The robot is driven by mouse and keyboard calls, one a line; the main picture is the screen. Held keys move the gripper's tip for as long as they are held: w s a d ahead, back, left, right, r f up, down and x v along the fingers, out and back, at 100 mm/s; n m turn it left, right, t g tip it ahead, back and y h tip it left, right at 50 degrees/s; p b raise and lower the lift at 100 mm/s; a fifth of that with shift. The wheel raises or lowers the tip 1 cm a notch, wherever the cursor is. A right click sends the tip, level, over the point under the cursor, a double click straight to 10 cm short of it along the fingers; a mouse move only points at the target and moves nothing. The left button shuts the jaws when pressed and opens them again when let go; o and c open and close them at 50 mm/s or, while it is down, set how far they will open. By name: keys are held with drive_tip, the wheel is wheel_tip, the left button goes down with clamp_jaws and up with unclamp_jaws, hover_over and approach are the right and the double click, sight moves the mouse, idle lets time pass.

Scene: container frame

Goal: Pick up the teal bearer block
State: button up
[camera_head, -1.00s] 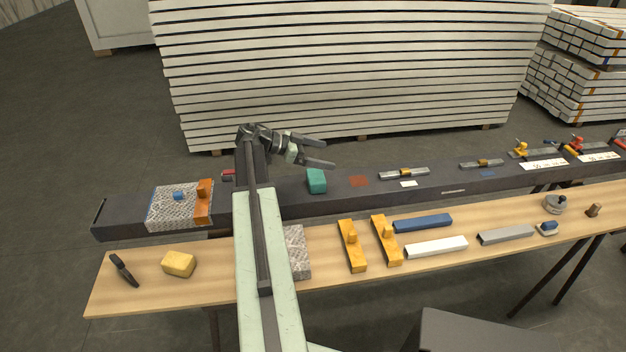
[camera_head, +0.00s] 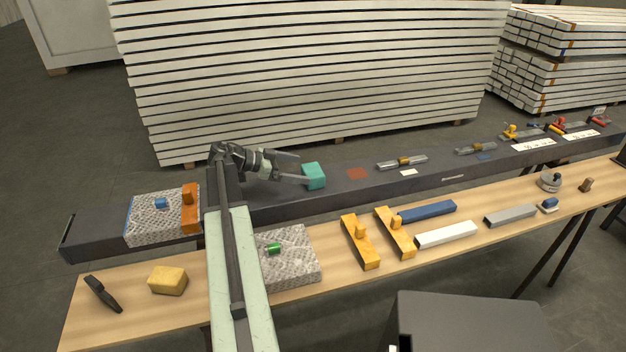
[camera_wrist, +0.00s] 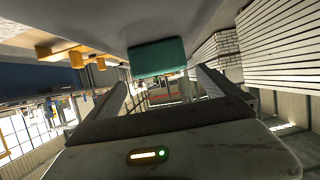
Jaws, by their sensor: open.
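The teal bearer block (camera_head: 314,176) stands on the dark beam behind the wooden bench. My gripper (camera_head: 304,167) is open, with its jaws pointing right toward the block. In the head view the fingertips reach the block's left side, and I cannot tell whether they touch it. In the wrist view the teal block (camera_wrist: 157,57) lies ahead, between and beyond the two open fingers (camera_wrist: 162,90). The space between the fingers looks empty.
A red-brown patch (camera_head: 357,173) lies on the beam right of the block, with a metal piece (camera_head: 402,162) farther on. A speckled slab with an orange block (camera_head: 190,208) is at left. Yellow brackets (camera_head: 361,243) stand on the bench (camera_head: 335,285). White stacked panels (camera_head: 310,80) rise behind.

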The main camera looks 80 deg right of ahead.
sight(308, 170)
drive_tip(key=b+x, duration=0.2)
drive_tip(key=x, duration=0.4)
drive_tip(key=c, duration=1.3)
